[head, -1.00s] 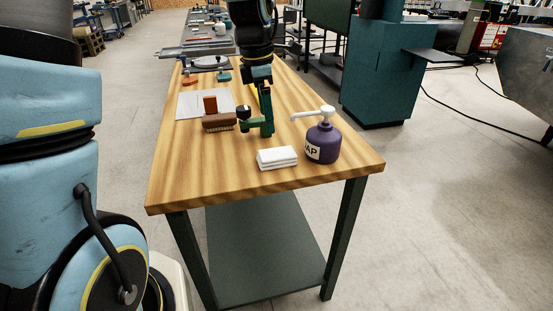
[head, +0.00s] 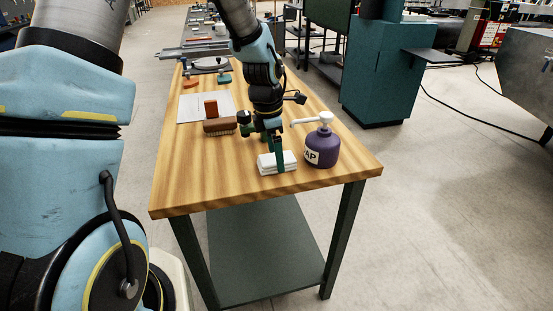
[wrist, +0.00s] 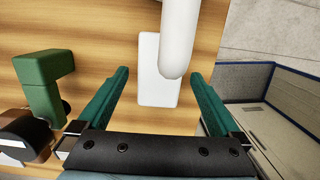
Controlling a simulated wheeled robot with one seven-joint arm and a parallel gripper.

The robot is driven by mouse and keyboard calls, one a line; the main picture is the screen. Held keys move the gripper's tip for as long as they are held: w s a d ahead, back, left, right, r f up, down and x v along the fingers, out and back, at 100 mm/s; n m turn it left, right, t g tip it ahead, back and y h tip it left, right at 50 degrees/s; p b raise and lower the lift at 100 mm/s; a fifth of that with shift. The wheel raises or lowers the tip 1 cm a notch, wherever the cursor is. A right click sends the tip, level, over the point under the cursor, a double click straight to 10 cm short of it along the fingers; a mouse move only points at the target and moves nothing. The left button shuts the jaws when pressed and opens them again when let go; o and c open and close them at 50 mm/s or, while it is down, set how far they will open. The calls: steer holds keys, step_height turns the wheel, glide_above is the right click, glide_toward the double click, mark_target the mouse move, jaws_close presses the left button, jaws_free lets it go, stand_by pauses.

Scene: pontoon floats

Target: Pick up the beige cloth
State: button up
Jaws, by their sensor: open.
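The cloth (head: 264,167) is a small folded, stacked pad that looks white rather than beige. It lies near the front of the wooden table, left of the purple soap bottle. My gripper (head: 279,168) points down at it and partly covers it in the head view. In the wrist view, my gripper (wrist: 160,74) is open, with one teal finger on each side of the pale cloth (wrist: 155,88). I cannot tell whether the fingers touch it. A white pump spout hides part of the cloth's right side there.
The purple soap bottle (head: 322,149) stands close on the right; its white spout (wrist: 180,38) reaches in over the cloth. A green object (wrist: 42,88) is on the left. A brown brush (head: 219,127) lies farther back. The table's (head: 195,185) front left is clear.

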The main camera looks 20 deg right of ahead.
steer(key=shift+f, duration=0.3)
steer(key=shift+c, duration=0.2)
steer(key=c, duration=1.3)
steer(key=shift+c, duration=0.2)
steer(key=shift+d+r, duration=0.1)
steer(key=shift+r+b, duration=0.5)
steer(key=shift+r, duration=0.4)
steer(key=shift+s+r+b, duration=0.5)
steer(key=shift+s+r, duration=0.05)
steer(key=shift+r, duration=0.1)
steer(key=s+a+b, duration=0.2)
steer(key=s+b, duration=0.2)
steer(key=s, duration=1.3)
steer(key=shift+a, duration=0.15)
